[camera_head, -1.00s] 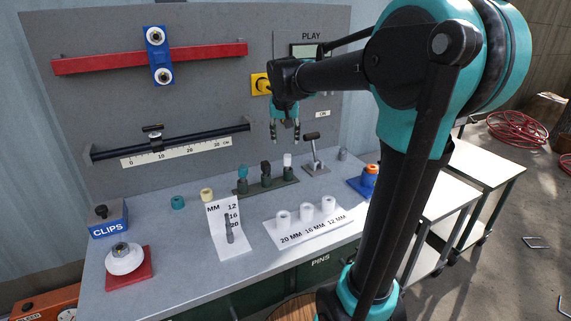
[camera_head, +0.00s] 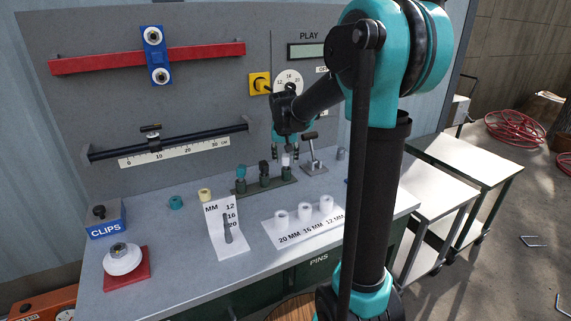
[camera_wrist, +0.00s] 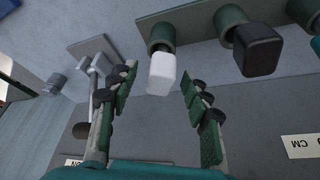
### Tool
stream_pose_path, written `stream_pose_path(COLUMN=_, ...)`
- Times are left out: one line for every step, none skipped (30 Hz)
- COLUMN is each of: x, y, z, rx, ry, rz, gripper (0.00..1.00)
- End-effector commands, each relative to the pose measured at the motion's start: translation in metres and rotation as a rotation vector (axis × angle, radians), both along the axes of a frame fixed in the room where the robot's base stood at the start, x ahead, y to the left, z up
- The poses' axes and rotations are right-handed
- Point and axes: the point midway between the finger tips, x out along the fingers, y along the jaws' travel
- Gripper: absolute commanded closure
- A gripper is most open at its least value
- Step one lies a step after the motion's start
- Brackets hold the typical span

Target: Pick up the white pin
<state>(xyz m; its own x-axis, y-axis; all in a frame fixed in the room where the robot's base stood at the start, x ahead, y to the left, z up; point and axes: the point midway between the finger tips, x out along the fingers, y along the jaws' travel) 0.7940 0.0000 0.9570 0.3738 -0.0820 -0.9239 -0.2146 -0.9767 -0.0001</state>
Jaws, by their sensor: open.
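The white pin (camera_wrist: 162,70) stands in a green socket at one end of the pin rack (camera_head: 240,193). In the head view the white pin (camera_head: 286,160) shows between my fingers, at the right end of the rack. My gripper (camera_head: 286,153) is open above and around the pin's top. In the wrist view my gripper (camera_wrist: 160,85) has one finger to each side of the white pin, with a gap on both sides. A black pin (camera_wrist: 257,48) stands beside it in the rack, and a teal pin (camera_head: 240,172) stands at the rack's left end.
A lever on a grey base (camera_head: 314,168) stands close to the right of my gripper. A white board with white cylinders (camera_head: 303,230) and a size card (camera_head: 222,245) lie in front. The panel (camera_head: 225,105) rises behind.

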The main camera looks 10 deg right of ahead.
Motion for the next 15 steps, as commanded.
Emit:
stream_pose_path(x=0.0000, y=0.0000, z=0.0001, rx=0.000, ry=0.000, rz=0.000, gripper=0.52)
stream_pose_path(x=-0.0002, y=0.0000, z=0.0001, rx=0.000, ry=0.000, rz=0.000, gripper=0.52)
stream_pose_path(x=-0.0002, y=0.0000, z=0.0001, rx=0.000, ry=0.000, rz=0.000, gripper=0.52)
stream_pose_path(x=-0.0002, y=0.0000, z=0.0002, rx=0.000, ry=0.000, rz=0.000, gripper=0.53)
stream_pose_path(x=-0.0002, y=0.0000, z=0.0002, rx=0.000, ry=0.000, rz=0.000, gripper=0.57)
stream_pose_path(x=-0.0002, y=0.0002, z=0.0003, rx=0.000, ry=0.000, rz=0.000, gripper=0.62)
stream_pose_path(x=-0.0002, y=0.0002, z=0.0003, rx=0.000, ry=0.000, rz=0.000, gripper=0.65)
stream_pose_path(x=-0.0002, y=0.0002, z=0.0003, rx=0.000, ry=0.000, rz=0.000, gripper=0.69)
stream_pose_path(x=-0.0003, y=0.0002, z=0.0004, rx=0.000, ry=0.000, rz=0.000, gripper=0.74)
stream_pose_path(x=-0.0003, y=0.0002, z=0.0004, rx=0.000, ry=0.000, rz=0.000, gripper=0.78)
stream_pose_path(x=-0.0003, y=0.0002, z=0.0004, rx=0.000, ry=0.000, rz=0.000, gripper=0.81)
stream_pose_path(x=-0.0003, y=0.0002, z=0.0004, rx=0.000, ry=0.000, rz=0.000, gripper=0.86)
stream_pose_path(x=-0.0003, y=0.0002, z=0.0004, rx=0.000, ry=0.000, rz=0.000, gripper=0.90)
stream_pose_path(x=-0.0003, y=0.0002, z=0.0004, rx=0.000, ry=0.000, rz=0.000, gripper=0.94)
stream_pose_path(x=-0.0003, y=0.0002, z=0.0005, rx=0.000, ry=0.000, rz=0.000, gripper=0.99)
